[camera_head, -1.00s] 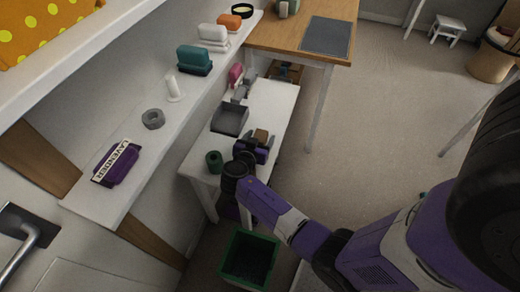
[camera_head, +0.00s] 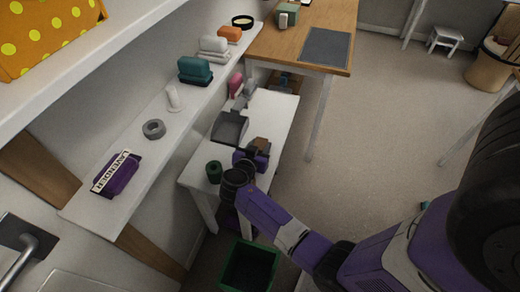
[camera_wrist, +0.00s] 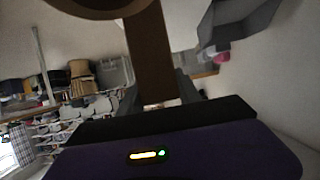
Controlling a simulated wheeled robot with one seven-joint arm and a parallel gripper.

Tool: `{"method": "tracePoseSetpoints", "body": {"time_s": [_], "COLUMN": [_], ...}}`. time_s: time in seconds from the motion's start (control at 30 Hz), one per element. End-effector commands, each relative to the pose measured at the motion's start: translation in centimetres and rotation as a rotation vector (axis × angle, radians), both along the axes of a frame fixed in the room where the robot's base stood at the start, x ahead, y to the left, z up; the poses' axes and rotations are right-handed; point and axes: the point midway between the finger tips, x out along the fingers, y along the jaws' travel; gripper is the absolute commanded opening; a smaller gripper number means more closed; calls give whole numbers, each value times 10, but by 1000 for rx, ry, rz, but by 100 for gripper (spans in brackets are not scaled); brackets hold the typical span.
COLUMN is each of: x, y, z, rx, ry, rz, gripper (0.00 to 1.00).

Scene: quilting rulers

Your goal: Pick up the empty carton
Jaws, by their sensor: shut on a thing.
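A small brown carton (camera_head: 261,144) shows at the far end of my gripper, over the white low table. My gripper (camera_head: 256,150) is shut on it. In the wrist view the brown carton (camera_wrist: 152,60) stands between the two grey fingers of my gripper (camera_wrist: 158,92). The purple gripper body hides its lower part. Whether the carton still touches the table top is hard to tell.
The white table (camera_head: 272,112) also bears a grey dustpan (camera_head: 229,128) and a dark green cylinder (camera_head: 214,171). A green bin (camera_head: 249,267) stands on the floor below. A long white shelf (camera_head: 135,170) with several items runs along the left.

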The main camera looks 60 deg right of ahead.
Motion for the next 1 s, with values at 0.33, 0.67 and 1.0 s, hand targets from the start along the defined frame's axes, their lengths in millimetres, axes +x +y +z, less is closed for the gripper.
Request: {"method": "tracePoseSetpoints", "body": {"time_s": [0.33, 0.67, 1.0], "x": [0, 0, 0], "y": [0, 0, 0], "z": [84, 162, 189], "rx": [-2, 0, -1], "ry": [-8, -5, -1], "rz": [-1, 0, 1], "gripper": [0, 0, 0]}}
